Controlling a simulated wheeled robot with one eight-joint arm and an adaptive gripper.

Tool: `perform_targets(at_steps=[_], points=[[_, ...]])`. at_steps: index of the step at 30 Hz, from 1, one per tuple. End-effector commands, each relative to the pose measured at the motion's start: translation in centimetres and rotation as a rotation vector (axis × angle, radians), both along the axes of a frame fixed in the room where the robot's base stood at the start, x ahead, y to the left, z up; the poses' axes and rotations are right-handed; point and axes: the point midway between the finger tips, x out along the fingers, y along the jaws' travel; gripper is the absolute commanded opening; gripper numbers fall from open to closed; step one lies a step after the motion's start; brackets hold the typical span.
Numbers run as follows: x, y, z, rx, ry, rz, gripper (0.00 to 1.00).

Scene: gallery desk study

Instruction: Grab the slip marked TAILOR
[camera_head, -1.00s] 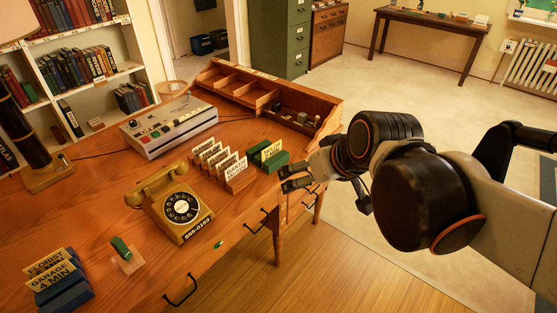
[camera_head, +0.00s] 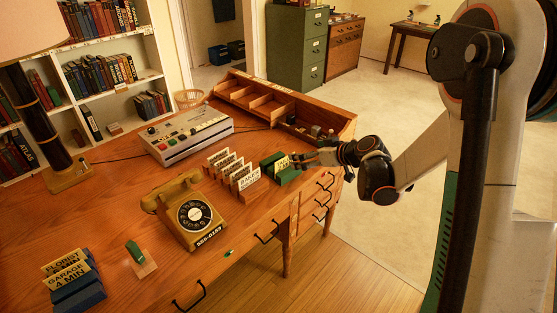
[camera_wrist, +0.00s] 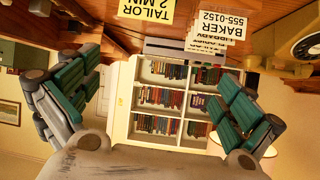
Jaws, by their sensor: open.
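The yellow slip marked TAILOR 2 MIN (camera_wrist: 146,9) shows upside down at the top edge of the wrist view, partly cut off. In the head view a yellow slip (camera_head: 282,163) stands in a green holder (camera_head: 289,176) near the desk's right front edge; its print is too small to read there. My gripper (camera_head: 297,159) is right beside this slip, on its right. In the wrist view my gripper (camera_wrist: 160,75) has its two green-padded fingers wide apart with nothing between them. I cannot tell whether a finger touches the holder.
A rack of white cards (camera_head: 232,170), one reading BAKER in the wrist view (camera_wrist: 218,32), stands just left of the green holder. A telephone (camera_head: 186,212), a switch console (camera_head: 186,133) and a wooden pigeonhole tray (camera_head: 262,103) surround it. Blue holders (camera_head: 76,287) stand front left.

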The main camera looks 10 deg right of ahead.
Motion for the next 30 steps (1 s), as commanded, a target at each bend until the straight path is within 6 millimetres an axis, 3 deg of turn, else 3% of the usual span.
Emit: perform_targets(at_steps=[6,12,24,30], points=[[2.4,-2.2,-4.3,0.009,-0.099,0.021,1.00],[3.0,-3.0,-6.0,0.009,-0.141,0.029,1.00],[8.1,0.0,-8.8,0.009,-0.145,0.032,1.00],[9.7,0.9,-9.4,0.009,-0.145,0.030,1.00]])
